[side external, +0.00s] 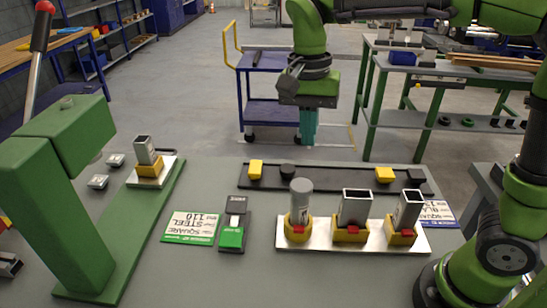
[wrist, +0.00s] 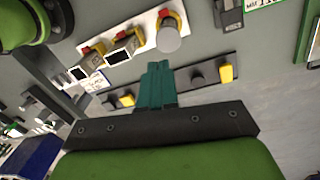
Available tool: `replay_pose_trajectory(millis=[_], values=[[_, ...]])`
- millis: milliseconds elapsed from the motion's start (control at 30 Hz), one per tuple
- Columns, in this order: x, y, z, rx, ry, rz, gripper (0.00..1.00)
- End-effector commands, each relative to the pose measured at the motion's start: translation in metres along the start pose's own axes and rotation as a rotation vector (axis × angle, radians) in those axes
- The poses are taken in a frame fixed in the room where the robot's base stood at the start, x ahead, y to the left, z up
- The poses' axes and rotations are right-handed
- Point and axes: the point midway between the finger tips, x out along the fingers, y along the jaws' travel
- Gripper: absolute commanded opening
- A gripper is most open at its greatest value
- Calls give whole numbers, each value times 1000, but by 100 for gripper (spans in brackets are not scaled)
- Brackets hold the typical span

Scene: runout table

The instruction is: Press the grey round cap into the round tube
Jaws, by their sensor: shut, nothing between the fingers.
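The round tube (side external: 300,212) stands upright in a yellow holder at the left of a white plate. The grey round cap (side external: 301,185) covers its top end; I cannot tell how deep it sits. In the wrist view the cap (wrist: 168,40) shows as a grey disc closing the tube's end. My gripper (side external: 308,142) has teal fingers pointing down, shut and empty. It hangs above and behind the tube, clear of it, over the far side of the dark rail. Its fingers (wrist: 157,68) also show in the wrist view.
Two open square tubes (side external: 354,207) (side external: 406,210) stand on the same white plate (side external: 335,246). The dark rail (side external: 330,178) behind carries yellow and black caps. A green press (side external: 60,180) with a red-knobbed lever stands at the left, with another tube (side external: 144,150) on its base.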

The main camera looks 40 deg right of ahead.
Motion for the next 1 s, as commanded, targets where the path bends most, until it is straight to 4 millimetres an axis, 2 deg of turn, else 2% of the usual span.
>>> replay_pose_trajectory(millis=[100, 300, 500, 733, 1000], values=[[17, 0, 0, 298, 0, -4, 0], [37, -2, -1, 798, -5, -27, 0], [43, -7, -3, 1126, -16, -58, 0], [49, -9, -4, 1227, -19, -65, 0], [79, -10, -4, 1226, -18, -62, 0]])
